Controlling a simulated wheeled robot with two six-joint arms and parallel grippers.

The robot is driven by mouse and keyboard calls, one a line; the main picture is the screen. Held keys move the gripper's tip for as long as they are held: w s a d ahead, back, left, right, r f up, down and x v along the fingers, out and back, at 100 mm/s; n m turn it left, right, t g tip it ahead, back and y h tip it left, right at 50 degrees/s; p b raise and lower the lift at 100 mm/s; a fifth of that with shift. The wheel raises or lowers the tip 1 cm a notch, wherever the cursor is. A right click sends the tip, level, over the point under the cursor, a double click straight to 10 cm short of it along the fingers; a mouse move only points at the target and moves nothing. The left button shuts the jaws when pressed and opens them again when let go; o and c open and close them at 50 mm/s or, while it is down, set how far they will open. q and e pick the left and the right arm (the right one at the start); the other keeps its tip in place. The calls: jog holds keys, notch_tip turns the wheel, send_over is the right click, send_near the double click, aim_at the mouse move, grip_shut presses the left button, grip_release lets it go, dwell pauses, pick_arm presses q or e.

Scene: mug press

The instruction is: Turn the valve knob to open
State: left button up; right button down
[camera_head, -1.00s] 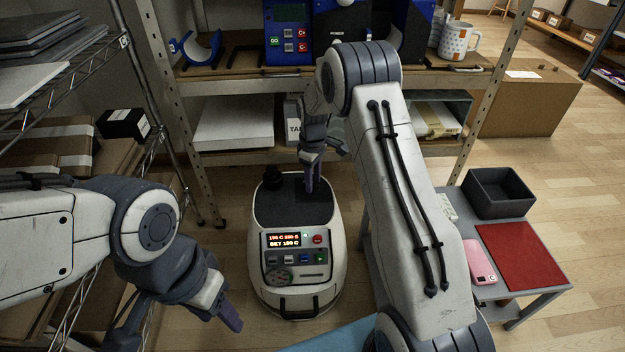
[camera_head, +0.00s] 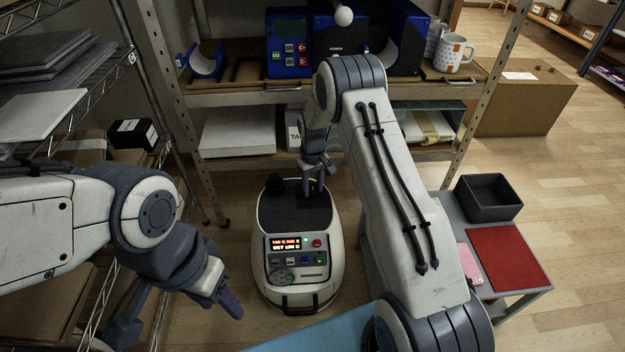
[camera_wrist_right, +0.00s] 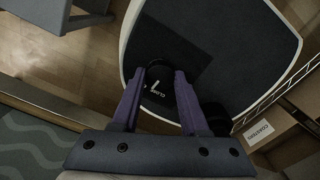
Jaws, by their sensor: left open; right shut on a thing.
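The white machine (camera_head: 259,270) stands on the floor with a dark top, a lit display and a row of buttons. My right gripper (camera_head: 313,192) points down at the back of its top. In the right wrist view the fingers (camera_wrist_right: 162,76) are closed on the sides of a dark round valve knob (camera_wrist_right: 157,84), beside lettering that appears to read CLOSE. The fingers hide part of the knob. My left gripper (camera_head: 228,302) is open and empty, left of the machine and apart from it.
A second black knob (camera_head: 273,183) sits at the back left of the machine's top. Shelves (camera_head: 240,97) with a blue device and a mug (camera_head: 453,53) stand behind. A grey table (camera_head: 455,213) with a black bin (camera_head: 488,197) is at right.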

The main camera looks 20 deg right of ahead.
aim_at(312, 190)
jog(key=shift+w+r+m+p, duration=0.1)
jog(key=shift+m+p, duration=1)
jog(key=shift+m, duration=0.7)
jog(key=shift+c, duration=2.1)
grip_release()
notch_tip(312, 190, up, 10)
jog(key=p, duration=0.2)
jog(key=shift+r+p, duration=0.2)
jog(key=shift+p, duration=0.2)
